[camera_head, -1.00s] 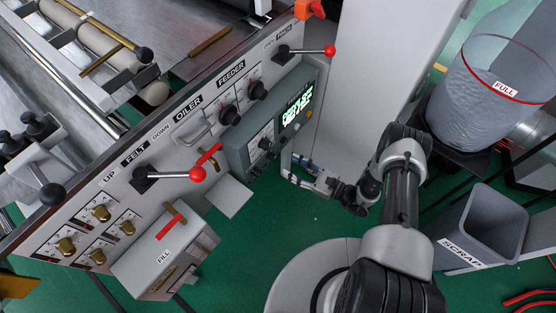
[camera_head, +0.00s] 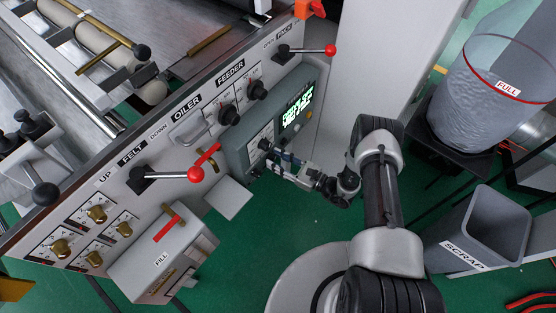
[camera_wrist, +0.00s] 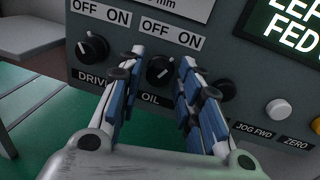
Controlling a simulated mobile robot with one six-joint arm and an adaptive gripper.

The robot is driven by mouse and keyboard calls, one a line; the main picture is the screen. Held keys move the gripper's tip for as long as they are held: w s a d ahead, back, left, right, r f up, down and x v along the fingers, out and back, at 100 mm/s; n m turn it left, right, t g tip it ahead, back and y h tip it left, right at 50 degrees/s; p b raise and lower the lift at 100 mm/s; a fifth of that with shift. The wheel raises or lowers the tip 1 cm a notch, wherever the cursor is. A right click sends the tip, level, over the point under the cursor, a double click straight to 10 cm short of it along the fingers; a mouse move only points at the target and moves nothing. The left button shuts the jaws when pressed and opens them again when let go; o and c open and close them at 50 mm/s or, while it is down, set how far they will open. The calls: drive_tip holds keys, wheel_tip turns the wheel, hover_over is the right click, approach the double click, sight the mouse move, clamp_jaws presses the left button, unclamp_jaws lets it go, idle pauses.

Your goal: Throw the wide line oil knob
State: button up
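The oil knob (camera_wrist: 158,71) is a black round knob above the label OIL, with an OFF ON plate over it, in the wrist view. A white mark shows on its face. My gripper (camera_wrist: 162,60) is open, one blue-padded finger on each side of this knob. I cannot tell whether the fingers touch it. In the head view my gripper (camera_head: 272,158) is at the lower front of the grey control box (camera_head: 240,152), and the oil knob cannot be made out there.
Left of the oil knob is the drive knob (camera_wrist: 92,47). Another black knob (camera_wrist: 225,90) is close beside the right finger. A white button (camera_wrist: 277,109) and a lit screen (camera_wrist: 290,25) are farther right. A red-tipped lever (camera_head: 195,174) and fill box (camera_head: 165,255) stand left in the head view.

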clamp_jaws()
drive_tip(key=shift+n, duration=0.4)
drive_tip(key=n+h+p, duration=0.1)
drive_tip(key=n, duration=0.4)
drive_tip(key=n+p, duration=0.1)
drive_tip(key=n, duration=0.4)
drive_tip(key=shift+r+h, duration=0.2)
drive_tip(key=shift+h, duration=0.2)
idle(0.5)
drive_tip(key=shift+o, duration=1.9)
unclamp_jaws()
drive_tip(key=shift+s+a, duration=0.1)
